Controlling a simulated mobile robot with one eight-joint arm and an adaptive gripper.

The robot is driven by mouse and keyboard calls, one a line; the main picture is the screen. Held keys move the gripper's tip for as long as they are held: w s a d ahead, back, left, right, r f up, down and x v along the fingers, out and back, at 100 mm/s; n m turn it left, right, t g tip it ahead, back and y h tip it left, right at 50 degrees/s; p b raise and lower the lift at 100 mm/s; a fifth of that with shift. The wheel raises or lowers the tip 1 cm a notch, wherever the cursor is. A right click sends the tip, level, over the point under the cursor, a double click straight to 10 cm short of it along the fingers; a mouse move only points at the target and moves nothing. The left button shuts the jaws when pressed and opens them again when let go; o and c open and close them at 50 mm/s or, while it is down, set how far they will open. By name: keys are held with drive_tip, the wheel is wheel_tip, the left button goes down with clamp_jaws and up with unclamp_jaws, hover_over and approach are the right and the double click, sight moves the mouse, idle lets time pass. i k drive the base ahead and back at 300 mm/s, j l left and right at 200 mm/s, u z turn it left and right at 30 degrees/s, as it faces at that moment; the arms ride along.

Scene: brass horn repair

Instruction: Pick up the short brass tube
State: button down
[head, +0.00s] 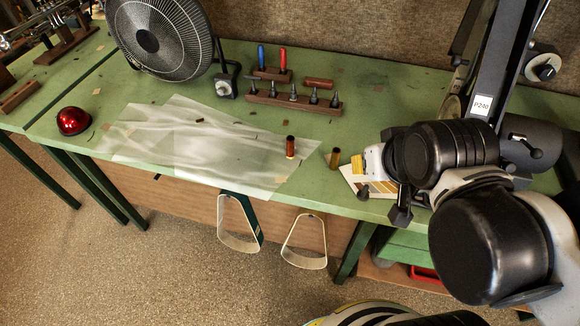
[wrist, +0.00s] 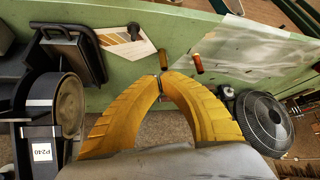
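The short brass tube (head: 335,157) stands upright on the green bench near its front edge. It also shows in the wrist view (wrist: 163,58), just beyond my fingertips. My gripper (head: 354,162) is to the right of the tube in the head view, with a small gap between them. In the wrist view, the yellow fingers of my gripper (wrist: 161,79) meet at their tips, with nothing seen held between them.
A tool rack (head: 293,97), a fan (head: 160,38) and a red dome (head: 73,121) stand on the bench. A striped card (head: 368,182) lies under my gripper.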

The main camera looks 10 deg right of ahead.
sight(336, 153)
drive_tip(key=k+z, duration=0.6)
drive_tip(key=z, duration=0.15)
drive_tip(key=k+l+z, duration=0.1)
drive_tip(key=k+z, duration=0.15)
drive_tip(key=z, duration=0.15)
